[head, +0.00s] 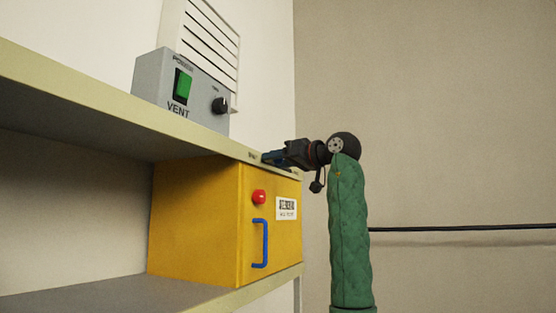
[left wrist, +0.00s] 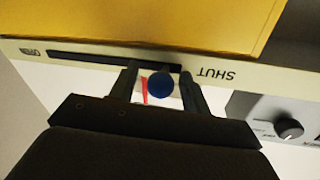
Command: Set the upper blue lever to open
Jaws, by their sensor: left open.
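The upper blue lever shows as a round blue knob (left wrist: 159,85) in the left wrist view. It is near the SHUT end of a dark slot (left wrist: 105,60) in the pale shelf edge; the small label at the slot's other end is too blurred to read surely. My left gripper (left wrist: 160,78) is open, with one finger on each side of the knob; I cannot tell whether either finger touches it. In the head view my left gripper (head: 275,157) is at the upper shelf's front edge, and the lever there is mostly hidden by it. My right gripper is not in view.
A yellow box (head: 195,220) with a red button (head: 259,197) and a blue handle (head: 260,243) sits under the upper shelf (head: 90,95). A grey VENT box (head: 160,85) with a green switch and black knob stands on that shelf. A dark horizontal line crosses the wall at right.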

